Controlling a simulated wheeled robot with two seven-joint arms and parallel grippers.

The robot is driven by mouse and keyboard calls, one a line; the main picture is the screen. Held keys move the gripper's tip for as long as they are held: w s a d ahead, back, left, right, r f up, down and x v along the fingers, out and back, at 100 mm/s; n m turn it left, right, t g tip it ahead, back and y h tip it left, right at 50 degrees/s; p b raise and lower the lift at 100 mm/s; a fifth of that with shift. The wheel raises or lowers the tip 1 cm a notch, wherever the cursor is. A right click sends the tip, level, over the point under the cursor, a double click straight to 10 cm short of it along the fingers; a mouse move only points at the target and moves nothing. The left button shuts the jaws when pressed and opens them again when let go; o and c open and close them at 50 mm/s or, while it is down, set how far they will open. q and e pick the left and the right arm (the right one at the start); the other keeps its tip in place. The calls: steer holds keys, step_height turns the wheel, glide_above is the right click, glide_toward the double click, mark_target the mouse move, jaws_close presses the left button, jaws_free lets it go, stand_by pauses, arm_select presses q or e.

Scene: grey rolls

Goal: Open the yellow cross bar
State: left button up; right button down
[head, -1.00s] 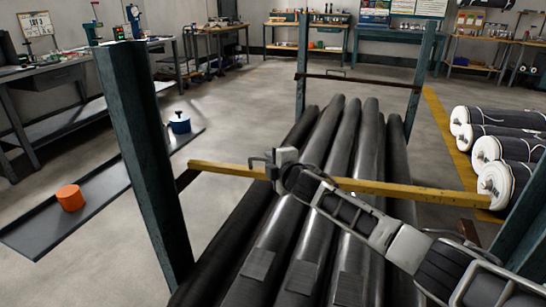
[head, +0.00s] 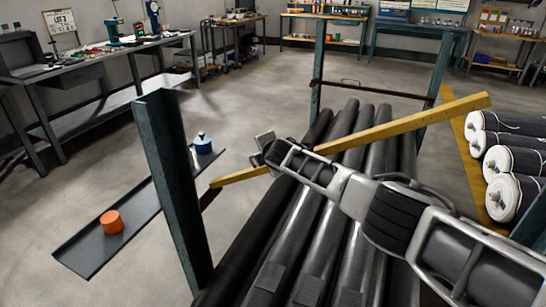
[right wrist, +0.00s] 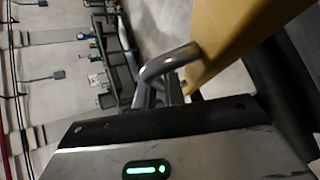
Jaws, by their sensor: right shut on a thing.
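The yellow cross bar (head: 410,122) slants above the grey rolls (head: 345,160) in the head view. Its left end is low by the left teal post (head: 172,190), and its right end is raised and free in the air. My right gripper (head: 264,142) is at the bar's left part, its arm coming in from the lower right. In the right wrist view the bar (right wrist: 235,35) fills the upper right, with a grey bent handle (right wrist: 168,62) beside it, at the jaws. My right gripper is shut on the handle; the fingertips are mostly hidden. My left gripper is not in view.
White-ended rolls (head: 503,195) lie at the right. Teal posts frame the rack, with a dark rear bar (head: 370,89). Open floor lies behind and left.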

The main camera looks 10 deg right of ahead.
steer(key=shift+w+a+r, duration=0.35)
steer(key=shift+a+r, duration=0.15)
steer(key=shift+r, duration=0.25)
steer(key=c, duration=1.8)
jaws_free()
steer(key=shift+o, duration=0.2)
steer(key=shift+s+r+p, duration=0.2)
steer(key=shift+s+p, duration=0.05)
steer(key=shift+p, duration=0.35)
steer(key=shift+s+r+p, duration=0.25)
steer(key=shift+p, duration=0.3)
arm_select(q)
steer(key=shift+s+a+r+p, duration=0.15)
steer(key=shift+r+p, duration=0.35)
steer(key=shift+p, duration=0.1)
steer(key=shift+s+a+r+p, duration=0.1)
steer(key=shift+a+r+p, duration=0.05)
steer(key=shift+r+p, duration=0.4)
arm_select(e)
steer(key=v, duration=1.4)
steer(key=shift+s, duration=0.35)
